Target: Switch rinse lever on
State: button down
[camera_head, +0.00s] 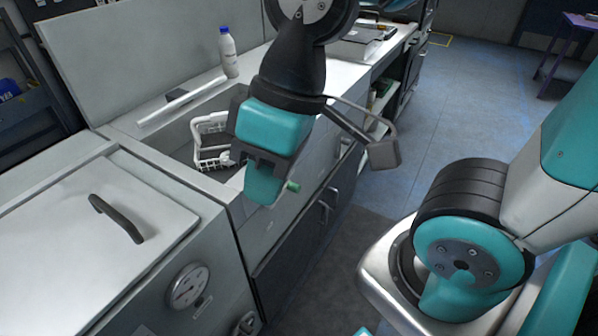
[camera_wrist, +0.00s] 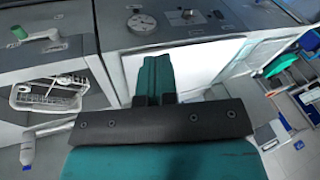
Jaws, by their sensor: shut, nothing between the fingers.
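My gripper (camera_head: 265,188) is shut and empty, with teal fingers pointing down in front of the sink unit. In the wrist view its closed fingers (camera_wrist: 154,68) point at the machine front. A lever with a green end (camera_wrist: 20,33) and a pale metal arm shows at the upper left of the wrist view, on the front of the sink unit. The fingers are apart from it in that view. In the head view only a small green tip (camera_head: 293,186) shows just right of my fingers; the rest is hidden behind my gripper.
A lidded machine (camera_head: 100,215) with a dark handle and a round gauge (camera_head: 188,285) stands at left. A white wire basket (camera_head: 210,140) sits in the sink beside my gripper. A white bottle (camera_head: 228,52) stands behind. Open floor (camera_head: 440,110) lies right.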

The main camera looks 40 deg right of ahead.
jog(key=w+d+f+m+t+b, duration=0.1)
jog(key=w+d+f+b, duration=0.2)
jog(key=w+d+f, duration=0.35)
jog(key=w+d+f+m+b, duration=0.1)
jog(key=w+d+f+b, duration=0.2)
jog(key=w, duration=0.7)
jog(key=w+d+f+h+b, duration=0.1)
jog(key=d+f, duration=0.3)
jog(key=d, duration=0.4)
jog(key=w+d+f+m+t+b, duration=0.1)
jog(key=w+d+f, duration=0.2)
jog(key=d, duration=0.5)
jog(key=shift+w+d+f+t+h, duration=0.3)
jog(key=shift+w+d+f+h, duration=0.1)
jog(key=shift+w, duration=0.45)
jog(key=shift+f, duration=0.1)
jog(key=x, duration=0.8)
jog(key=s+x, duration=0.1)
jog(key=x, duration=0.3)
jog(key=shift+a+f, duration=0.2)
jog(key=shift+f, duration=0.15)
jog(key=shift+a+f, duration=0.15)
jog(key=shift+f, duration=0.35)
jog(key=shift+f, duration=0.1)
